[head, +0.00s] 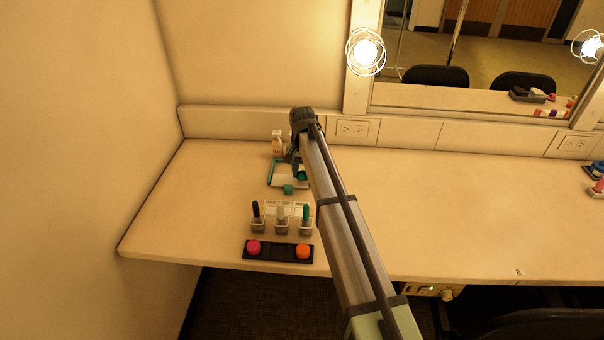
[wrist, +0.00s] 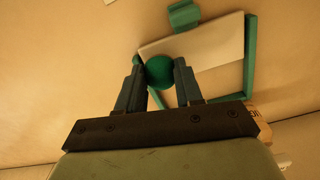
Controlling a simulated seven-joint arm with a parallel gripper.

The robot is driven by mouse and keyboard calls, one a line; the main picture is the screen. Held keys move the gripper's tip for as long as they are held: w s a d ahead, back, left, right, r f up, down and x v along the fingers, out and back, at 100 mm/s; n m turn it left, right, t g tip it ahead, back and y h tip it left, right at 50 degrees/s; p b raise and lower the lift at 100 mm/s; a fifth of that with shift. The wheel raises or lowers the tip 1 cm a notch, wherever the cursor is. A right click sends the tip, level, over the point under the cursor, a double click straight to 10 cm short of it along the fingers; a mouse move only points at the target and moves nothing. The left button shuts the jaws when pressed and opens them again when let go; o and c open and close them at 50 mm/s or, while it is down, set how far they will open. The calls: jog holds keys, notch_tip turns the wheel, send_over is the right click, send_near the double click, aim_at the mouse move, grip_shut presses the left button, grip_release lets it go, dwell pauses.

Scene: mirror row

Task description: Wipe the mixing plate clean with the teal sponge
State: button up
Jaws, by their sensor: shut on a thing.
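The mixing plate is a pale flat plate (wrist: 208,44) lying on the counter, with teal strips (wrist: 250,55) along some sides. In the head view its pale surface (head: 283,180) is partly hidden by my arm. No smear on it can be made out. My gripper (wrist: 160,74) is shut on a round dark-teal thing, the teal sponge (wrist: 159,70), held between both fingers over the plate's edge. It also shows small in the head view (head: 301,175). Whether it touches the plate I cannot tell. A separate teal block (wrist: 184,14) sits at the plate's near side.
A small bottle (head: 277,143) stands behind the plate.

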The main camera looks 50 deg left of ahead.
jog(key=shift+r, duration=3.05)
